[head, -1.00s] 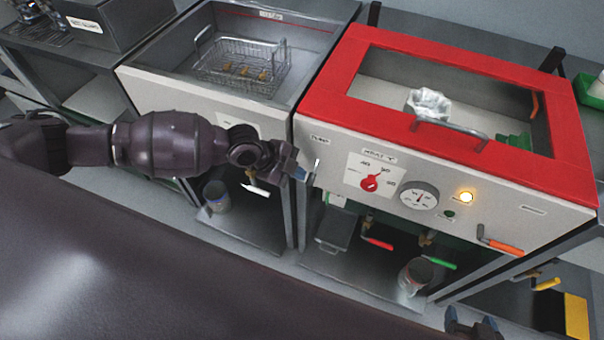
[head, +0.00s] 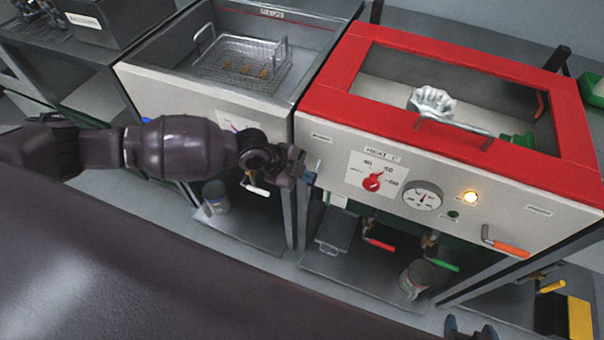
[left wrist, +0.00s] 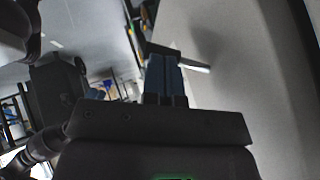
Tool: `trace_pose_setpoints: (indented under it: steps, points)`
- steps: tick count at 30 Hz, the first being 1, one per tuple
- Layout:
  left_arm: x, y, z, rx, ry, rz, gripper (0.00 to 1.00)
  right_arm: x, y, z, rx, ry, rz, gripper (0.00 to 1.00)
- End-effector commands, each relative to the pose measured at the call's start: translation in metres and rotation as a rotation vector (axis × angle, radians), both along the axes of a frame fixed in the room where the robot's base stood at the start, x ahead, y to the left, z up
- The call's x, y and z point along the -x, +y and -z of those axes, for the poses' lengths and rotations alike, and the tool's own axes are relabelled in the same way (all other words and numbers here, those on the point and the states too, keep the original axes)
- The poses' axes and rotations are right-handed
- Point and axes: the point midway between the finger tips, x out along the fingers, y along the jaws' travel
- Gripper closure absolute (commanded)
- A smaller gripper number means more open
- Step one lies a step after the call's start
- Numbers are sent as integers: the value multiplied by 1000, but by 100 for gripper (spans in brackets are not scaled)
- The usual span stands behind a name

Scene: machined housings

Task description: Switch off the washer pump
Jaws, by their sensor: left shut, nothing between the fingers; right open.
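The washer (head: 420,190) is the light-fronted machine with the red-framed lid. At the left end of its panel, a small pale lever (head: 319,166) sits under a short label (head: 321,138) too blurred to read surely. My left gripper (head: 309,178) is shut and empty, its blue fingertips right at this lever; contact cannot be told. In the left wrist view, the shut fingers (left wrist: 163,75) point at the panel, and a pale lever (left wrist: 196,66) sticks out beside their tips. My right gripper (head: 470,332) shows only its tips at the bottom edge, open and away from the panel.
An orange-handled lever (head: 508,248) is at right. Valves with red (head: 380,244) and green (head: 443,264) handles hang below.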

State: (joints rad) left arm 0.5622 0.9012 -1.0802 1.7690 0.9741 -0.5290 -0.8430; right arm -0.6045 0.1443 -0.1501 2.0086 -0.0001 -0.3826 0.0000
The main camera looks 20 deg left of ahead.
Motion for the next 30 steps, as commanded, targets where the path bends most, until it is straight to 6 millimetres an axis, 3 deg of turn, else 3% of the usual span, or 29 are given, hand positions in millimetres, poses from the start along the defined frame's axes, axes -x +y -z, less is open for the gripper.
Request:
trace_pose_setpoints:
  steps: [1, 6, 12, 30]
  points:
    - [4, -1, 10, -4, 15, 0, 100, -2, 1, 1, 0, -4, -2, 30]
    - [5, -1, 10, -5, 18, 0, 100, -13, 2, -6, 1, -26, -8, 30]
    - [6, -1, 11, -7, 21, 1, 100, -12, 2, -6, 0, -25, -8, 30]
    - [5, -3, -9, 0, 14, 4, 100, -11, 1, -14, 1, -32, -5, 30]
